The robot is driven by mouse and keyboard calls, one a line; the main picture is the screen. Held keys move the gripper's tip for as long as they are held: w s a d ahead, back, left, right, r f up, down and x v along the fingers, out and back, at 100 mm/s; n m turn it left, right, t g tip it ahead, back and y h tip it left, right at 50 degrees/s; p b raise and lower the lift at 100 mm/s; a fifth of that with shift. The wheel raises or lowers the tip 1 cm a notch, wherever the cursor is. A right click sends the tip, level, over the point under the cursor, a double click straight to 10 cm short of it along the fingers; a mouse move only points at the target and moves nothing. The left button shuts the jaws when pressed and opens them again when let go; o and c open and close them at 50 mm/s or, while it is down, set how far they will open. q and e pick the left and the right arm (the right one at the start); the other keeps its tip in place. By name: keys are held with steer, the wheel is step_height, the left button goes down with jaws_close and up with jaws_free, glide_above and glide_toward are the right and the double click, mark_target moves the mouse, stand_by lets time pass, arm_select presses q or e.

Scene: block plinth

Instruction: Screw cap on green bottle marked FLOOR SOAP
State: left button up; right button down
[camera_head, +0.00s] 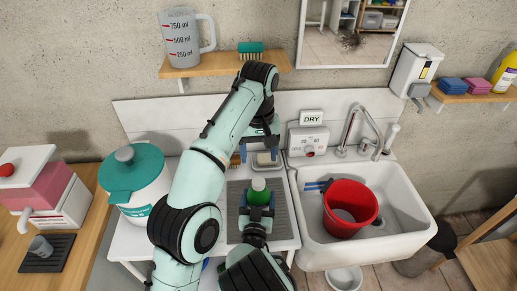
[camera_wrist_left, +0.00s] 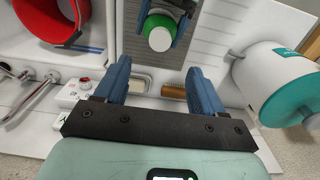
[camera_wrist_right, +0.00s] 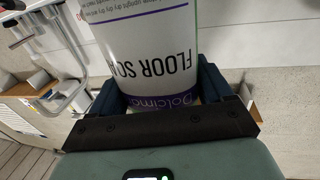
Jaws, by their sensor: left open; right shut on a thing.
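The green bottle (camera_head: 258,197) stands over the grey ribbed mat, and its label reads FLOOR SOA in the right wrist view (camera_wrist_right: 140,50), the rest cut off. My right gripper (camera_head: 257,212) is shut on the bottle's sides. A pale round top (camera_head: 258,184) shows on the bottle, also in the left wrist view (camera_wrist_left: 160,38); I cannot tell whether this is a cap screwed down. My left gripper (camera_head: 259,158) is open and empty, behind and apart from the bottle. Its two blue fingers (camera_wrist_left: 157,80) point toward the bottle top in the left wrist view.
The grey ribbed mat (camera_head: 283,222) lies left of the white sink (camera_head: 405,225), which holds a red bucket (camera_head: 350,207). A soap dish (camera_head: 267,160) lies close to my left gripper. A white jar with a teal lid (camera_head: 132,168) stands left. A shelf (camera_head: 225,63) hangs above.

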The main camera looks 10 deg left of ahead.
arm_select(q)
steer(key=shift+r, duration=0.55)
arm_select(e)
jaws_free()
steer(key=shift+s, duration=0.25)
arm_select(q)
steer(key=shift+g, duration=0.3)
steer(key=f+b, duration=0.1)
steer(key=f, duration=0.1)
steer(key=s+f+b, duration=0.1)
steer(key=f, duration=0.1)
steer(key=s+f+b, duration=0.1)
steer(key=f, duration=0.1)
steer(key=shift+f+b, duration=0.25)
steer(key=shift+b, duration=0.15)
steer(key=shift+f, duration=0.2)
arm_select(e)
steer(key=s, duration=1.3)
steer(key=shift+d, duration=0.3)
